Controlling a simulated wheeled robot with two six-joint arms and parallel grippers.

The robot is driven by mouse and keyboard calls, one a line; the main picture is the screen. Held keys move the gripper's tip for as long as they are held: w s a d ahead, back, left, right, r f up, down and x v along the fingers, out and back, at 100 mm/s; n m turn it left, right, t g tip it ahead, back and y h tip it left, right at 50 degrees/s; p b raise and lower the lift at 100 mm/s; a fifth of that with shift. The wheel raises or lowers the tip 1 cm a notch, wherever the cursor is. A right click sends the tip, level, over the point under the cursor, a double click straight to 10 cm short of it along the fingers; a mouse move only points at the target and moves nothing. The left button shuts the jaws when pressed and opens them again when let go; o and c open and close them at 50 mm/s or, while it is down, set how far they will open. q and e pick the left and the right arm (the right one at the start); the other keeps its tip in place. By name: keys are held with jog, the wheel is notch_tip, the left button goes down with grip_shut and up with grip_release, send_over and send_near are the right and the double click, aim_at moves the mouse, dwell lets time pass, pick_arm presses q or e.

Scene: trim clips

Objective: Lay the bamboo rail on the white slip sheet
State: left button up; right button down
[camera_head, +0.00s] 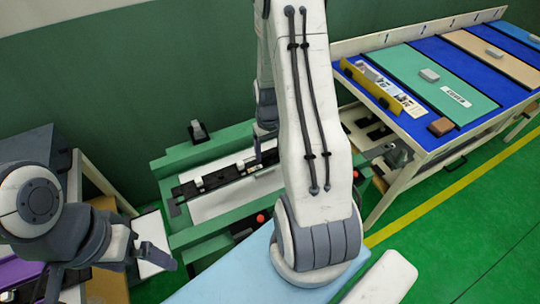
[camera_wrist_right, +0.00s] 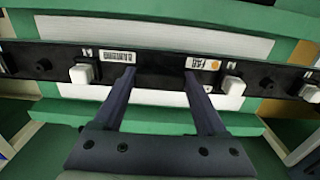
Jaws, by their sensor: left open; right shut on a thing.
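The only long rail I see at my right gripper is black, not bamboo-coloured, with white clips and labels. The rail (camera_head: 224,178) lies along the green fixture in the head view, over the white slip sheet (camera_head: 218,203). In the right wrist view the rail (camera_wrist_right: 158,65) runs across the picture, with white sheet (camera_wrist_right: 180,28) showing on both sides of it. My right gripper (camera_wrist_right: 160,78) is shut on the rail near its middle. I cannot tell whether the rail touches the sheet. My left gripper (camera_head: 108,281) is open and empty at the lower left.
The green fixture (camera_head: 184,157) surrounds the sheet. A light-blue surface (camera_head: 222,284) lies in front. My right arm hides part of the fixture.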

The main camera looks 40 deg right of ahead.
aim_at(271, 158)
jog(key=shift+s+d+f, duration=0.15)
jog(key=shift+d, duration=0.15)
jog(key=shift+f+b, duration=0.8)
jog(key=shift+f, duration=0.05)
notch_tip(271, 158, down, 11)
jog(key=b, duration=1)
jog(key=shift+f, duration=0.2)
jog(key=shift+f+b, duration=0.2)
jog(key=shift+b, duration=0.1)
jog(key=shift+f+b, duration=0.4)
jog(key=shift+f, duration=0.2)
grip_release()
jog(key=shift+s, duration=0.1)
jog(key=shift+r, duration=0.1)
notch_tip(271, 158, up, 10)
jog(key=shift+r+p, duration=0.2)
jog(key=shift+p, duration=0.5)
